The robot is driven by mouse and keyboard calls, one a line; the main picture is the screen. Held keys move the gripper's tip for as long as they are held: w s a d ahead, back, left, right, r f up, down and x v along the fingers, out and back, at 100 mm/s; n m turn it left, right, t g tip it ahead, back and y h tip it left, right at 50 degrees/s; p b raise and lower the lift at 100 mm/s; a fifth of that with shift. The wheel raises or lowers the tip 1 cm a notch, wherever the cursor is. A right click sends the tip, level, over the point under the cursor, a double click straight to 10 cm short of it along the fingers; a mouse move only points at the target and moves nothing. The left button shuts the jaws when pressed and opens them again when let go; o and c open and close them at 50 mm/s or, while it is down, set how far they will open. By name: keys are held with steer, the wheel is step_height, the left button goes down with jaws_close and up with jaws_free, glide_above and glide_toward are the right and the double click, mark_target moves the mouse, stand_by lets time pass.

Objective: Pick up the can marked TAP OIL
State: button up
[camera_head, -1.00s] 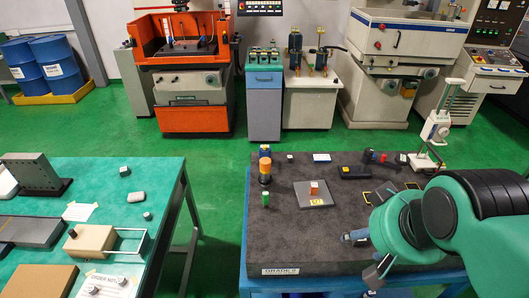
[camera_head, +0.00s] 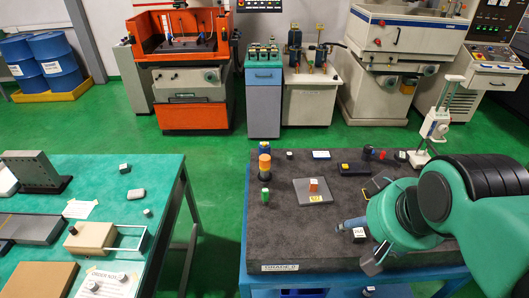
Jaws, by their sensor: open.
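I cannot read the words TAP OIL on anything in view. An orange-and-grey cylinder (camera_head: 264,168) stands at the plate's left. My gripper (camera_head: 355,245) is over the plate's front right, its fingers spread apart. A small dark item with a white label (camera_head: 359,233) shows between the fingers; whether they touch it I cannot tell.
A grey plate (camera_head: 303,198) with an orange block (camera_head: 314,186) lies mid-plate. A green piece (camera_head: 265,195) is left of it, a black box (camera_head: 353,169) behind right. A height gauge (camera_head: 436,125) stands at the back right. My arm hides the plate's right side.

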steer(key=w+a+r+p, duration=0.15)
steer(key=w+r, duration=0.25)
steer(key=w, duration=0.5)
steer(key=n+g+p, duration=0.1)
steer(key=n+p, duration=0.1)
steer(key=p, duration=0.9)
glide_above(265, 143)
steer(key=s, duration=0.3)
step_height(265, 143, down, 22)
steer(key=shift+d+y, duration=0.25)
steer(key=shift+y, duration=0.15)
steer(key=shift+p+x, duration=0.3)
steer(key=shift+x, duration=3.85)
steer(key=shift+f, duration=0.1)
